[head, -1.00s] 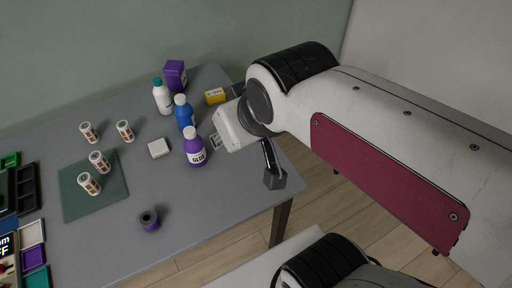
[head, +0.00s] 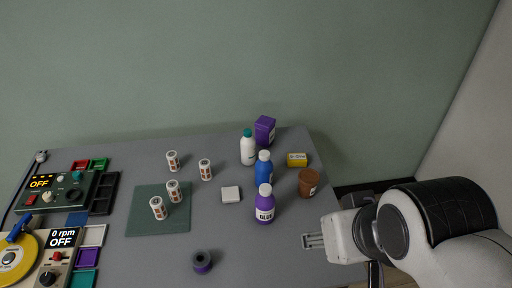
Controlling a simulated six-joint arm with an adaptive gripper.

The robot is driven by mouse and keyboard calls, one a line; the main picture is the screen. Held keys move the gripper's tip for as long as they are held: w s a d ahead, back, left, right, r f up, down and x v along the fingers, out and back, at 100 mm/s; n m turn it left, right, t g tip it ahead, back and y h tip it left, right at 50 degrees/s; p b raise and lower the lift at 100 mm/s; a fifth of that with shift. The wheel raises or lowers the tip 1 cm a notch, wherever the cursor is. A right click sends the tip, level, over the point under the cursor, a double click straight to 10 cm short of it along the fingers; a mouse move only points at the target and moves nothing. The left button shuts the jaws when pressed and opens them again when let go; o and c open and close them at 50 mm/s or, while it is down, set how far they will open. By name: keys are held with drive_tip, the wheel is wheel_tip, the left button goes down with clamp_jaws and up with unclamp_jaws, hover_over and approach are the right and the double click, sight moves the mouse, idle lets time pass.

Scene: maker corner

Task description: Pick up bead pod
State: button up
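Several small white bead pods with orange-brown labels stand upright on the table. I cannot tell which pod the task means. My gripper (head: 352,240) is at the table's right edge, well to the right of all the pods. Its fingers look spread and empty, though its white body partly hides them.
Devices and trays fill the left side.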

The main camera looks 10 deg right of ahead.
drive_tip(key=shift+w, duration=0.1)
drive_tip(key=n+t+y, duration=0.2)
drive_tip(key=t, duration=0.4)
hover_over(206, 168)
drive_tip(key=s+d, duration=0.7)
drive_tip(key=s, duration=0.1)
wheel_tip(206, 168, down, 14)
drive_tip(key=shift+t+y, duration=0.3)
drive_tip(key=shift+t, duration=0.6)
drive_tip(key=w+a+f, duration=0.1)
drive_tip(key=f, duration=0.2)
drive_tip(key=w+a+f, duration=0.1)
drive_tip(key=a+f, duration=0.1)
drive_tip(key=f, duration=0.2)
drive_tip(key=a+f, duration=0.2)
drive_tip(key=f, duration=0.2)
drive_tip(key=shift+w+a+f, duration=0.15)
drive_tip(key=shift+w+f, duration=0.1)
drive_tip(key=shift+w, duration=0.15)
drive_tip(key=shift+a+f, duration=0.3)
drive_tip(key=shift+f, duration=0.45)
drive_tip(key=shift+x, duration=1.3)
drive_tip(key=shift+w, duration=0.1)
